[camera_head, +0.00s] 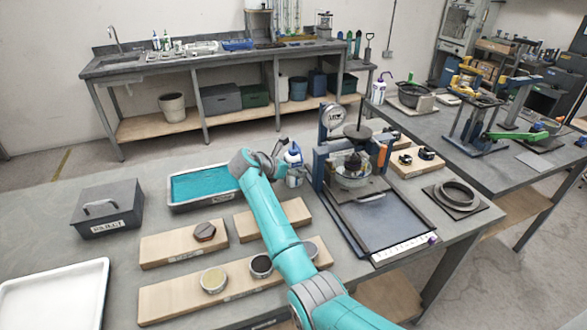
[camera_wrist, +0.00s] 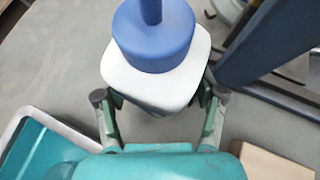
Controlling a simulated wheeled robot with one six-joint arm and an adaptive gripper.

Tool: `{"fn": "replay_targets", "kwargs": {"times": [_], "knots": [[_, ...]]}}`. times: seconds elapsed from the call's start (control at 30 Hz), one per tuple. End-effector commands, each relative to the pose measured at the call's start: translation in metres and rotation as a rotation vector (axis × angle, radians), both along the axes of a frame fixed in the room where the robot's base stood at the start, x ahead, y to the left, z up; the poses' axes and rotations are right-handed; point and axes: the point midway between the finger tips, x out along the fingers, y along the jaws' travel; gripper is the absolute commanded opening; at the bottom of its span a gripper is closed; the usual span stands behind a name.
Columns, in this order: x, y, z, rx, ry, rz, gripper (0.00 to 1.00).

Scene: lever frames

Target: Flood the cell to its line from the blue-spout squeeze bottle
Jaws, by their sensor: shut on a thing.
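The squeeze bottle (camera_head: 293,157) has a white body and a blue cap and spout; it stands upright left of the test frame. In the wrist view its blue cap (camera_wrist: 153,38) and white shoulder (camera_wrist: 150,82) fill the upper middle. My gripper (camera_wrist: 160,98) is shut on the bottle, one finger on each side. In the head view my gripper (camera_head: 280,158) is partly hidden by my arm. The cell (camera_head: 352,175) is a clear round dish in the blue-posted frame with a dial gauge (camera_head: 333,116); its line and water level are too small to make out.
A tray with teal contents (camera_head: 175,207) lies left of the bottle. Wooden boards (camera_head: 153,252) with round samples lie in front. A grey lidded box (camera_head: 107,208) stands at the left. A dark flat tray (camera_head: 385,222) lies before the frame. A blue post (camera_wrist: 262,40) rises close right of the bottle.

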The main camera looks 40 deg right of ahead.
Motion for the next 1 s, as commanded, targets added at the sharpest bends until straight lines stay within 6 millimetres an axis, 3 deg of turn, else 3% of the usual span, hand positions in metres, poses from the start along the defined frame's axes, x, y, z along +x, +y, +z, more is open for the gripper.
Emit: {"fn": "replay_targets", "kwargs": {"times": [0.6, 1.0], "knots": [[0.000, 0.000, 0.029, -0.001, -0.002, 0.000, 0.50], [0.001, 0.001, 0.030, 0.000, -0.002, 0.014, 0.50]]}}
